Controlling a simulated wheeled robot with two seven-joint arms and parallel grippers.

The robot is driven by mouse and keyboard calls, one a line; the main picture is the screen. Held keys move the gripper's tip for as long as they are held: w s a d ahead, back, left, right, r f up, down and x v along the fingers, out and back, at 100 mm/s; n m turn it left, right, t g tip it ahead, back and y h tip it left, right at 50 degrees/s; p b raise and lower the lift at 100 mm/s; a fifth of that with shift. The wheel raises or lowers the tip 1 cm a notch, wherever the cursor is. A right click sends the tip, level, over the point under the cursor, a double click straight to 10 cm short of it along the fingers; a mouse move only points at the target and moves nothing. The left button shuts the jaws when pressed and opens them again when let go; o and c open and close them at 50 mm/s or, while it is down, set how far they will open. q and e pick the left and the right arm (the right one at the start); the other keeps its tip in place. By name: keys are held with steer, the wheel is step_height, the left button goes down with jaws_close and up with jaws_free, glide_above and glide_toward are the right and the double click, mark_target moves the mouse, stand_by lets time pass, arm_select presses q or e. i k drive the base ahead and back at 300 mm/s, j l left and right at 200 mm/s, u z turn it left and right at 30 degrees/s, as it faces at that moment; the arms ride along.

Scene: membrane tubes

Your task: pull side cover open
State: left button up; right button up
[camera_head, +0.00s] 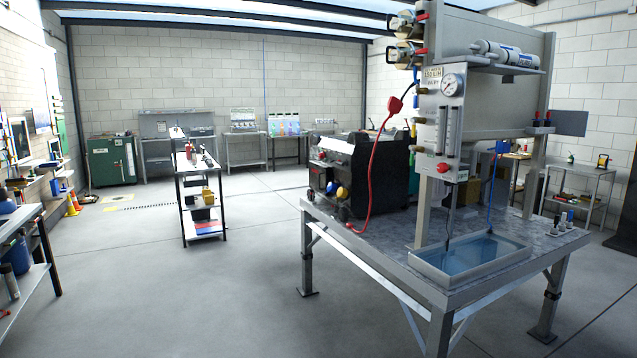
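A membrane test rig (443,130) stands on a metal table (400,240) at the right, with a pressure gauge and upright flow tubes on its front panel. A large flat grey panel (485,100) closes the rig's side below a shelf. A small dark grey plate (569,123) sticks out at the rig's right edge. I cannot tell which of these is the side cover; no panel visibly hangs open. White membrane tubes (505,53) lie on the shelf. Neither of my grippers is in view.
A water tray (470,262) sits at the table's near edge. A black machine (355,170) stands behind it, with a red cable (374,150) running up to the rig. A cart (200,190) stands mid-room. The floor (190,290) left of the table is clear.

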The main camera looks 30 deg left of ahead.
mark_target(320, 174)
steer(key=i+j+u, duration=0.4)
steer(key=j, duration=0.15)
steer(key=i+j+u, duration=0.6)
steer(key=i+u, duration=0.2)
steer(key=i, duration=0.2)
steer(key=i+u, duration=0.4)
steer(key=i, duration=0.75)
steer(key=i+j+z, duration=0.15)
steer(key=i, duration=0.65)
steer(key=i+j, duration=0.15)
steer(key=i, duration=0.6)
steer(key=l+z, duration=0.05)
